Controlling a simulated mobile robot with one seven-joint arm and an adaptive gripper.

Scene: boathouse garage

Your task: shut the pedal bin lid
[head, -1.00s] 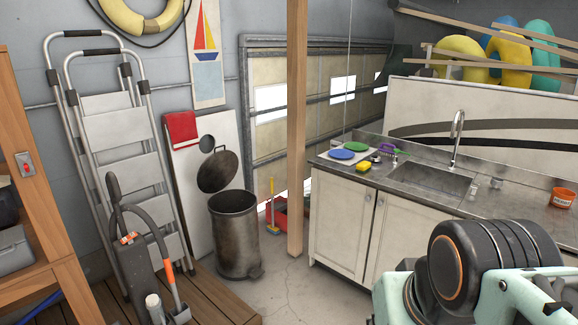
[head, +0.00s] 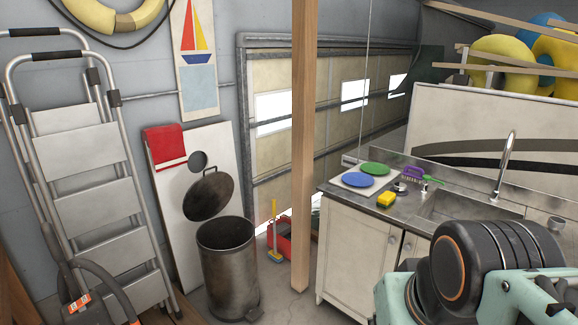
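The pedal bin (head: 228,270) is a dark, worn metal cylinder standing on the floor left of the wooden post. Its round lid (head: 208,195) is open, tilted up and back above the bin's rear rim. A small pedal shows at the bin's base, at the front right. My arm shows at the lower right, in front of the sink counter and well apart from the bin. My gripper is outside the picture.
A wooden post (head: 304,150) stands right of the bin. A folding ladder (head: 95,180) and a vacuum cleaner (head: 90,295) are at left. A white board with a hole (head: 200,140) leans behind the lid. A sink cabinet (head: 358,250) stands at right. A red toolbox (head: 287,236) lies behind.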

